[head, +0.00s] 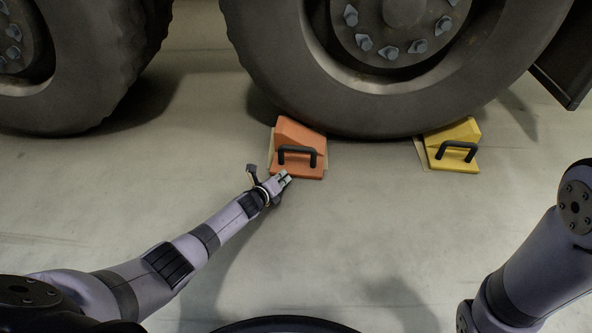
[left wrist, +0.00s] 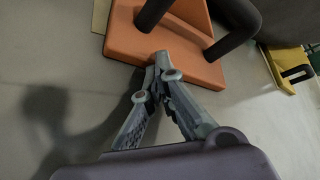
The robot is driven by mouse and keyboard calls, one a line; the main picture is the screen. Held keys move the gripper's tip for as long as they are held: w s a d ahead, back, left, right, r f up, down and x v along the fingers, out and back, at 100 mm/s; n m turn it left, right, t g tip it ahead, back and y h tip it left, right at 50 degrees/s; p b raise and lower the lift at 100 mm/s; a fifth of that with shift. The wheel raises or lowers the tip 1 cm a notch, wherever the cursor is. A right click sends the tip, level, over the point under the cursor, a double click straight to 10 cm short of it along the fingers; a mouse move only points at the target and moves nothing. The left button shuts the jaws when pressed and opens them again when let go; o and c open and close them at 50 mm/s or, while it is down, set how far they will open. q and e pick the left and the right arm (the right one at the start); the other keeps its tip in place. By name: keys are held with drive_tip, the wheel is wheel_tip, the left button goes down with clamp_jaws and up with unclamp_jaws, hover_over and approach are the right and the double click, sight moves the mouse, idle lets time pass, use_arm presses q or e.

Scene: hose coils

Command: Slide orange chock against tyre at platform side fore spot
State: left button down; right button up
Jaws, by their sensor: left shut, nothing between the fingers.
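The orange chock (head: 299,140) sits on the floor at the left lower side of the large tyre (head: 400,103), with its black handle facing me. It looks close against the tyre, but I cannot tell whether they touch. A pale patch shows on the floor under its edge. My left gripper (head: 285,177) is shut and empty at the chock's near edge, below the handle. In the left wrist view the closed fingertips (left wrist: 158,66) are at the edge of the orange chock (left wrist: 165,45); contact is unclear. My right gripper is not in view; only part of the right arm shows.
A yellow chock (head: 455,146) with a black handle sits at the right lower side of the same tyre, also by a pale patch. Another tyre (head: 75,95) stands at the left. The floor (head: 350,235) in front is clear.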

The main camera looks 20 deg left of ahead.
sight(281, 195)
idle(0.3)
use_arm(q)
drive_tip(key=shift+s+d+r+p, duration=0.1)
drive_tip(key=shift+s+d+p, duration=0.1)
drive_tip(key=shift+s+p, duration=0.25)
drive_tip(key=shift+s+d+p, duration=0.2)
drive_tip(key=shift+s+p, duration=0.05)
drive_tip(key=shift+s, duration=0.4)
drive_tip(key=shift+s+d+p, duration=0.2)
drive_tip(key=shift+s+p, duration=0.1)
drive_tip(key=shift+s, duration=0.4)
drive_tip(key=shift+s+d+p, duration=0.2)
drive_tip(key=shift+s+p, duration=0.1)
drive_tip(key=shift+s, duration=0.35)
drive_tip(key=shift+s, duration=0.1)
